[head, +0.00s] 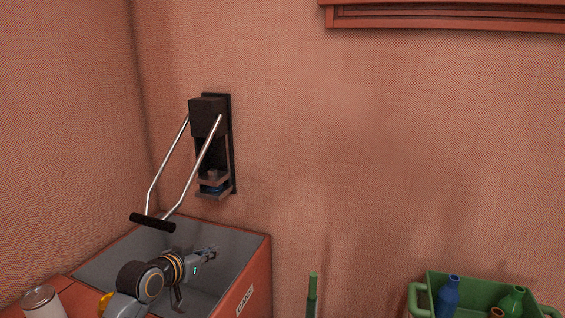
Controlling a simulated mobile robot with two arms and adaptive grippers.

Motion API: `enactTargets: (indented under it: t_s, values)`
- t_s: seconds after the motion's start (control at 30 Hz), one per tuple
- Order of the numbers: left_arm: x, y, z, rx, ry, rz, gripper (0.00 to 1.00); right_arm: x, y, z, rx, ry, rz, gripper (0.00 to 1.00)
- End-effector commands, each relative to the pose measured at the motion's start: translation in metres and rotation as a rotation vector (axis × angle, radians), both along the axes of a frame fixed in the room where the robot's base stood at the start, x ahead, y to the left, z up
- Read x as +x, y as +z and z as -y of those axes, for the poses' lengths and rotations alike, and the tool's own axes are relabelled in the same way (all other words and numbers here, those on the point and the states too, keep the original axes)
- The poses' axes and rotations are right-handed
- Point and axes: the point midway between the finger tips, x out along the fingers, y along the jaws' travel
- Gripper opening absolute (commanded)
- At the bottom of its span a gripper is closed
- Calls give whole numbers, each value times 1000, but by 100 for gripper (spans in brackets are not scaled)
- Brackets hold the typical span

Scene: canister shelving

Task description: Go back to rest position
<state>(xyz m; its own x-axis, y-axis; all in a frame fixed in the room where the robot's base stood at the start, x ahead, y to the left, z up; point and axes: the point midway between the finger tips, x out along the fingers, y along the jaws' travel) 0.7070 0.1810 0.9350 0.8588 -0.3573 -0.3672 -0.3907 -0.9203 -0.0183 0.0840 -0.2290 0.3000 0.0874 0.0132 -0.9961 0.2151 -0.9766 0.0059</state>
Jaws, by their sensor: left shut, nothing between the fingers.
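My left gripper (207,254) comes in from the lower left and is over the grey-lined red bin (255,262). It is shut and empty, with its fingers pointing right. My right gripper is not in view. A black wall-mounted can crusher (208,117) with a long metal lever is on the wall above the bin. Its black handle bar (152,222) hangs down in front, above and left of my gripper. A small blue item (213,188) sits in the lower part of the crusher.
A silver-topped can (41,301) stands at the lower left, beside the bin. A green crate (478,289) at the lower right holds bottles, one blue (447,296) and one green (514,300). A green upright object (312,292) stands between. A red wooden shelf (445,16) is at top right.

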Motion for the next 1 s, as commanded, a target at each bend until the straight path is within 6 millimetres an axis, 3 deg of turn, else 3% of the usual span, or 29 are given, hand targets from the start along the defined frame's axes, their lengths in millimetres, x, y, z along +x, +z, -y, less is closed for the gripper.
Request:
enactTargets:
  t_s: [0.03, 0.2, 0.4, 0.5, 0.6, 1.0]
  values:
    - [-19, -26, 6, 13, -5, -47, 0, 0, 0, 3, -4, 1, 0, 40]
    - [-105, -111, 20, 77, -2, -230, 0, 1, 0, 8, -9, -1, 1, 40]
    - [-221, -179, 17, 147, 46, -449, 0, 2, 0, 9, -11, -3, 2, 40]
    - [-274, -197, 10, 177, 83, -546, 0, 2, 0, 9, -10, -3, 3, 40]
    - [-314, -206, 4, 197, 114, -620, 0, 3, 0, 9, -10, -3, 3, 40]
    - [-423, -212, -20, 255, 225, -822, 0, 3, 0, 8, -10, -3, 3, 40]
